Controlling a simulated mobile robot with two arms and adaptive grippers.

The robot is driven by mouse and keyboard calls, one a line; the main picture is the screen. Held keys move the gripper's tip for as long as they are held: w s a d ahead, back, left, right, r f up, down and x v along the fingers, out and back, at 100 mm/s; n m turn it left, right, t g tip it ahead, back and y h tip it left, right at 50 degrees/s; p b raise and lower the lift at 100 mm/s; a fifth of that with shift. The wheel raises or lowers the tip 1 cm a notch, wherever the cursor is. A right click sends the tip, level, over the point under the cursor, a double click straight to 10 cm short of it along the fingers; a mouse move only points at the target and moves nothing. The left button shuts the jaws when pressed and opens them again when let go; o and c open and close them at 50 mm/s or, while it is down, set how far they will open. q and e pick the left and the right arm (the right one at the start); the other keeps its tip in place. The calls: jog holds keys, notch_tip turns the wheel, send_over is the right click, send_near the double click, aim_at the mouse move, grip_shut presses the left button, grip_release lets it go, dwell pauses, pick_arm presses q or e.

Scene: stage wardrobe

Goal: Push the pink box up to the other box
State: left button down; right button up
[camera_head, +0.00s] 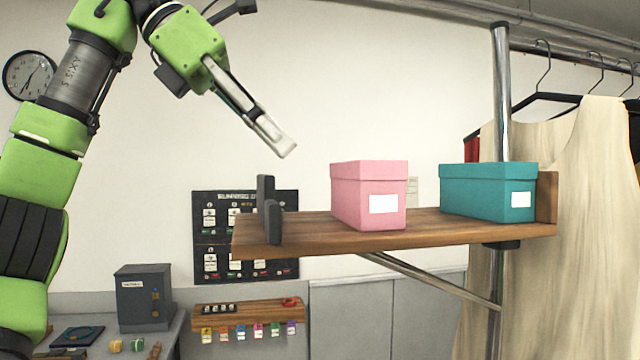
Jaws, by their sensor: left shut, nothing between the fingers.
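The pink box (368,195) with a lid and a white label stands upright on the wooden shelf (300,236), near its middle. The other box, a teal one (488,192) with a white label, stands at the shelf's right end, with a clear gap between the two. My left gripper (284,146) is shut and empty. In the picture it is up and to the left of the pink box, apart from it, pointing down and right. My right gripper is not in the picture.
A dark upright bracket (268,208) stands at the shelf's left end, and a wooden end stop (546,197) at the right. A metal pole (502,90) rises behind the teal box. Cream clothing (570,220) hangs at the right.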

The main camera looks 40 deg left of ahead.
aim_at(343, 207)
pick_arm(q)
jog(key=w+f, duration=0.2)
jog(key=shift+w+d+f, duration=0.25)
jog(key=shift+w+f, duration=0.1)
jog(key=shift+x, duration=2.35)
jog(key=shift+d+f, duration=0.1)
jog(key=shift+d, duration=0.15)
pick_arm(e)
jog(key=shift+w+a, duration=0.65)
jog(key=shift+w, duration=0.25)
pick_arm(q)
jog(key=shift+d, duration=0.1)
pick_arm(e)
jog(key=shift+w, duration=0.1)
